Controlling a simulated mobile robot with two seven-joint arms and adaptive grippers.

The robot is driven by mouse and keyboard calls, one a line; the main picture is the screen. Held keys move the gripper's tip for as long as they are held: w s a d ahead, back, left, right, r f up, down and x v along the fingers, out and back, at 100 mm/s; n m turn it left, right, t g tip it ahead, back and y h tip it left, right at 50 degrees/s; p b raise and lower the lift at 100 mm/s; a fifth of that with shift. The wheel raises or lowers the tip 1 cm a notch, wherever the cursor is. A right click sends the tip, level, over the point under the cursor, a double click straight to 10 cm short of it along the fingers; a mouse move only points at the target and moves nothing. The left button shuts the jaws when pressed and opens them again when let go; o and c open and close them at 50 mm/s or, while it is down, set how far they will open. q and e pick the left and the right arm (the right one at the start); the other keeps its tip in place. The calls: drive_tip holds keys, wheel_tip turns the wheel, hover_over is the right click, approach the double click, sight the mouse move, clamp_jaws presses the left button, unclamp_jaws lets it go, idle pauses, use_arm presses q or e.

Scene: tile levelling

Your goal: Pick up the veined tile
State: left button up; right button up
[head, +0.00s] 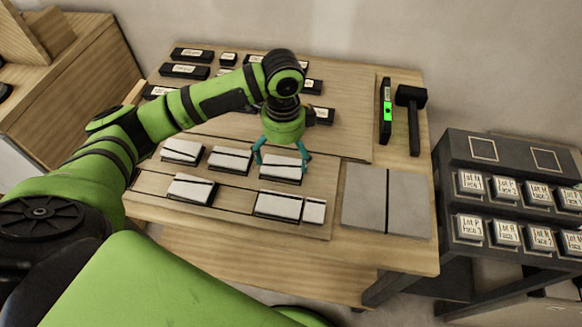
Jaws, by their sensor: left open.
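Several white tiles with dark bands lie in two rows on the wooden bench. My left gripper (282,163) is open, pointing down, with its teal fingers around or just above the right tile of the back row (280,172). I cannot tell whether they touch it. Other white tiles are the back-left one (182,150), the back-middle one (231,158), the front-left one (191,188) and the front-right one (278,205), with a narrow piece (314,211) beside it. Veins are too fine to make out, so I cannot tell which tile is veined. My right gripper is not in view.
Two grey slabs (364,196) lie at the bench's right front. A level with a green window (387,112) and a black mallet (412,120) lie behind them. Labelled black holders (186,71) stand at the back left. A dark rack (470,150) with labelled blocks stands at right.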

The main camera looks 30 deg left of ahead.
sight(283, 170)
use_arm(q)
drive_tip(key=f, duration=0.3)
drive_tip(key=f+p, duration=0.1)
drive_tip(key=f, duration=0.2)
drive_tip(key=shift+s+a, duration=0.15)
drive_tip(key=shift+s, duration=0.05)
drive_tip(key=c, duration=1.2)
